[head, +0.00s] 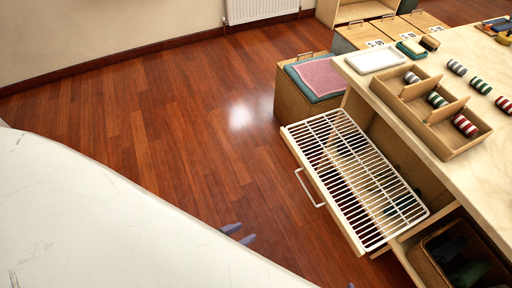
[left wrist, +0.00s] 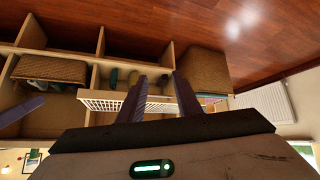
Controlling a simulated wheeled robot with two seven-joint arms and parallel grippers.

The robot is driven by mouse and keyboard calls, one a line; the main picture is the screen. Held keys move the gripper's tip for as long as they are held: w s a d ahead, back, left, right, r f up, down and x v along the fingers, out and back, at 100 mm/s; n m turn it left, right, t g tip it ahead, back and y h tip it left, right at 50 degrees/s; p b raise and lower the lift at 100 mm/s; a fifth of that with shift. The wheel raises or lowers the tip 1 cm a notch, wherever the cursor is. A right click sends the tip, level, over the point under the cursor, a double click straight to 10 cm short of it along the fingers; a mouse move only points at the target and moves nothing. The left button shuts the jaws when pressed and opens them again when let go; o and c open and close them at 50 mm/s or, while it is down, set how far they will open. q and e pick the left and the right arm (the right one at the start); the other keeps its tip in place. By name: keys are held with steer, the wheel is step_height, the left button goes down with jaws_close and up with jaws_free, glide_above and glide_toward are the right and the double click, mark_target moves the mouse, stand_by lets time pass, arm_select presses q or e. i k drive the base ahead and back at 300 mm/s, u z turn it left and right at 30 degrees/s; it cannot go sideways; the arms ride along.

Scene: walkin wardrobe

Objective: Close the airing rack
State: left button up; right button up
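The airing rack (head: 350,180) is a white wire grid in a pale wooden frame. It is pulled out from the wooden island, with a white handle (head: 309,188) on its front. In the left wrist view the rack (left wrist: 108,103) shows beyond the fingers, seen tilted. My left gripper (head: 239,233) is left of the rack front, apart from the handle. In the left wrist view its two fingers (left wrist: 163,88) stand apart with nothing between them. A small purple-grey tip (head: 352,285) at the bottom edge seems to be my right gripper; most of it is hidden.
The island top (head: 440,75) carries a wooden divided tray (head: 430,115) with rolled striped items and a white tray (head: 375,60). A wooden box with a pink cloth (head: 318,76) stands beyond the rack. A basket (head: 465,258) sits below. The floor left of the rack is clear.

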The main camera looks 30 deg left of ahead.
mark_target(356, 244)
steer(key=u, duration=0.3)
steer(key=i, duration=0.3)
steer(key=z, duration=0.05)
steer(key=k, duration=0.7)
steer(key=z, duration=0.65)
steer(key=k, duration=1.05)
steer(key=u, duration=0.45)
steer(key=i, duration=0.65)
steer(key=u, duration=0.5)
steer(key=i, duration=0.8)
steer(key=z, duration=0.4)
